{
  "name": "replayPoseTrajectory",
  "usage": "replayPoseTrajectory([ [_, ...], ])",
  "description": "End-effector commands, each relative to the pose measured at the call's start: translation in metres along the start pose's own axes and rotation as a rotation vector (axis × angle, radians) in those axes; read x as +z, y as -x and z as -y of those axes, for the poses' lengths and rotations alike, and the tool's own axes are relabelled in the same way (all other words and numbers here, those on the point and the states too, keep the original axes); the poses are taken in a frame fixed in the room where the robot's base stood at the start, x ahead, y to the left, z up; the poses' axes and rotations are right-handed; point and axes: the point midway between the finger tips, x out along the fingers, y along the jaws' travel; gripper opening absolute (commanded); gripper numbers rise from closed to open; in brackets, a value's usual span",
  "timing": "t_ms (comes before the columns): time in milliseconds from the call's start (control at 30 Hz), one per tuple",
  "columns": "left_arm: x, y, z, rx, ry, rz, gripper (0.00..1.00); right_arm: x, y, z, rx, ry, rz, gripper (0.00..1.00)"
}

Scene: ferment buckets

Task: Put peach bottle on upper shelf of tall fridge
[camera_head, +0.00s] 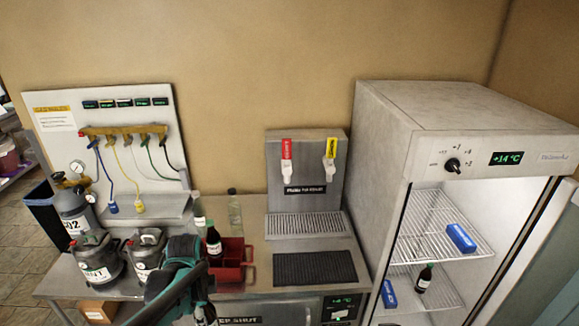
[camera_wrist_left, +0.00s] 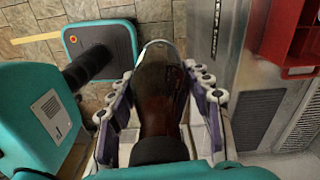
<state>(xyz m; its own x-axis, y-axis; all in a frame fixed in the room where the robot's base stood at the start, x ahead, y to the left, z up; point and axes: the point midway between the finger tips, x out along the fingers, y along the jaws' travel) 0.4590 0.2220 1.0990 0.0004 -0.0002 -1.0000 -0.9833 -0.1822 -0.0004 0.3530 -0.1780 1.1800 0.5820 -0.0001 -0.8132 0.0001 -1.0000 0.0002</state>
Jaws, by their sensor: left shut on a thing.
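My left gripper (camera_wrist_left: 163,100) is shut on a dark brown bottle (camera_wrist_left: 160,95), held in front of the counter with bare floor beyond it. Its label does not show, so I cannot tell if it is the peach one. In the head view my left arm comes up at the counter's front; its fingers and the held bottle are hidden there. The tall fridge (camera_head: 385,140) stands open at right. Its upper wire shelf (camera_head: 420,245) bears a blue box (camera_head: 461,238) at right, with room at left. My right gripper is out of view.
A red crate (camera_head: 240,275) sits on the counter with a dark labelled bottle (camera_head: 213,242) at its left. A clear bottle (camera_head: 235,212) stands behind. The lower fridge shelf (camera_head: 445,290) holds a dark bottle (camera_head: 424,277) and a blue box (camera_head: 389,294).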

Motion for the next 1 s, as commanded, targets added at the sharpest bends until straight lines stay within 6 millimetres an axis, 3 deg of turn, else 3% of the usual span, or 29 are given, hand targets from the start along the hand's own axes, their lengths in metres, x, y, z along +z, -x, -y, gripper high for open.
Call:
replayPoseTrajectory([
  [367, -0.009, -0.043, 0.002, 0.000, 0.253, 0.000, 0.00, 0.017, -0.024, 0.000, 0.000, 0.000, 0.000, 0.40],
  [567, -0.016, -0.076, 0.003, 0.000, 0.464, 0.000, 0.00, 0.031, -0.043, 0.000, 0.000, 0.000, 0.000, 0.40],
  [800, -0.030, -0.144, 0.004, 0.000, 0.887, 0.000, 0.00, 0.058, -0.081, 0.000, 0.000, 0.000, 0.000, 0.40],
  [1000, -0.040, -0.188, 0.003, 0.000, 1.209, 0.000, 0.00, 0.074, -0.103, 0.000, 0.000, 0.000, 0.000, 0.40],
])
